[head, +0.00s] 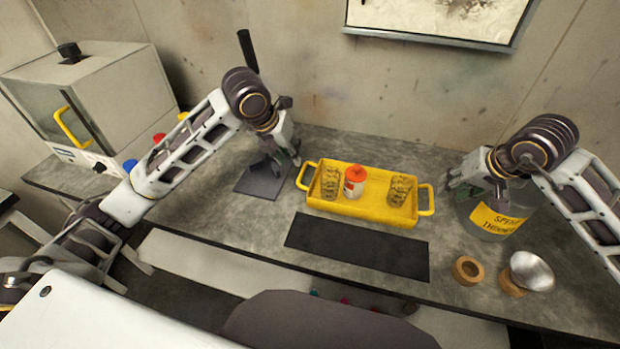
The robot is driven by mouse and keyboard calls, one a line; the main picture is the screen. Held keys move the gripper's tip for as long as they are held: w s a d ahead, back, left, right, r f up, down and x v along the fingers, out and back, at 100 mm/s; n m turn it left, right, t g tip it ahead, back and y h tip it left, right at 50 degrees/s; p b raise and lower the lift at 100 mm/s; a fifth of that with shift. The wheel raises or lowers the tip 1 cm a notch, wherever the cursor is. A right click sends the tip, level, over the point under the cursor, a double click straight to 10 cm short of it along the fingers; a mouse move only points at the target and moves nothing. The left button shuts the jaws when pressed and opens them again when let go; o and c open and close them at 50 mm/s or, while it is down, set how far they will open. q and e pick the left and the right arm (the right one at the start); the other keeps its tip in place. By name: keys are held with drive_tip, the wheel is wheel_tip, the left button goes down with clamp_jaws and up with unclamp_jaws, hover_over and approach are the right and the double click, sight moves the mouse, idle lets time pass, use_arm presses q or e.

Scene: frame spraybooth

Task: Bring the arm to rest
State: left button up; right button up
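My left arm (185,150) reaches in from the left and bends down at the wrist. My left gripper (287,155) hangs above the bench, over the back right of a dark square plate and left of the yellow tray. My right arm (580,185) comes in from the right. My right gripper (456,184) is to the right of the tray, in front of the upper part of a labelled container. No held object shows at either gripper. The finger gaps are too small and dark to judge.
A yellow tray (372,209) holds two wire coils and a red-lidded jar (355,180). A black mat (357,247) lies in front. The container (497,218), tape rolls (468,270) and a metal bowl (531,271) are at right. A white cabinet (100,90) stands at left.

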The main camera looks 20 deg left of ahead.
drive_tip(key=shift+s+r, duration=0.15)
drive_tip(key=shift+r, duration=0.15)
idle(0.5)
wheel_tip(320, 180, up, 9)
drive_tip(key=p, duration=0.9)
drive_tip(key=shift+r+p, duration=0.5)
drive_tip(key=shift+r, duration=0.05)
